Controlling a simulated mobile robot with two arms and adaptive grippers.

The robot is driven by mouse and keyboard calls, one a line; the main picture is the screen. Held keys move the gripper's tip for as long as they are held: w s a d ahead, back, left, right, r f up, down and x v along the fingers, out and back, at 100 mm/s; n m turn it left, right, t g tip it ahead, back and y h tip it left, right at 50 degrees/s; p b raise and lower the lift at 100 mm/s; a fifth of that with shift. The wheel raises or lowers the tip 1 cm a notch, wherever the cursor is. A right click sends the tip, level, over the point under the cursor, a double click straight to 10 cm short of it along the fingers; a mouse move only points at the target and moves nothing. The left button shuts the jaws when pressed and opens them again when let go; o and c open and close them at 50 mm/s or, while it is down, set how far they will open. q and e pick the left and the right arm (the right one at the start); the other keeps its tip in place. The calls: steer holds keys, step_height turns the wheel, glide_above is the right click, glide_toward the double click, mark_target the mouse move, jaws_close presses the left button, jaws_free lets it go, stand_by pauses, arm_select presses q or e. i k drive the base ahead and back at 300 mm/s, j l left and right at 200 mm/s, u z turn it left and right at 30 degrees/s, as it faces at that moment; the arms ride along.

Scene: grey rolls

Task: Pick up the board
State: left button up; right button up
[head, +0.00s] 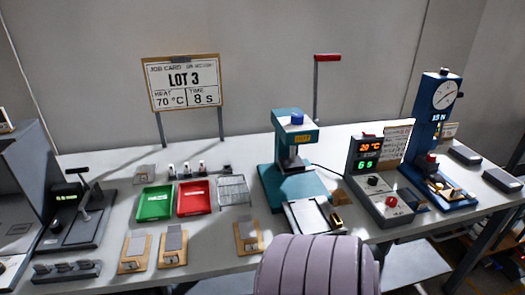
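Three small tan boards with grey pieces on them lie along the front of the white table. One board (128,267) is at the left, another board (173,259) is beside it, and a third board (247,246) lies farther right, before the wire rack. A larger framed board (183,84) reading "LOT 3", 70 °C and 8 s stands on two posts at the back. I cannot tell which one the task names. Neither of my grippers is in view.
The white table (285,243) holds a green tray (155,204), a red tray (195,198), a wire rack (234,190), a teal press (291,178), a control box (378,190) and a blue gauge stand (427,130). A ribbed lilac-grey shape hides part of the front edge.

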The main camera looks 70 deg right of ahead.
mark_target(451, 194)
steer(key=z, duration=3.7)
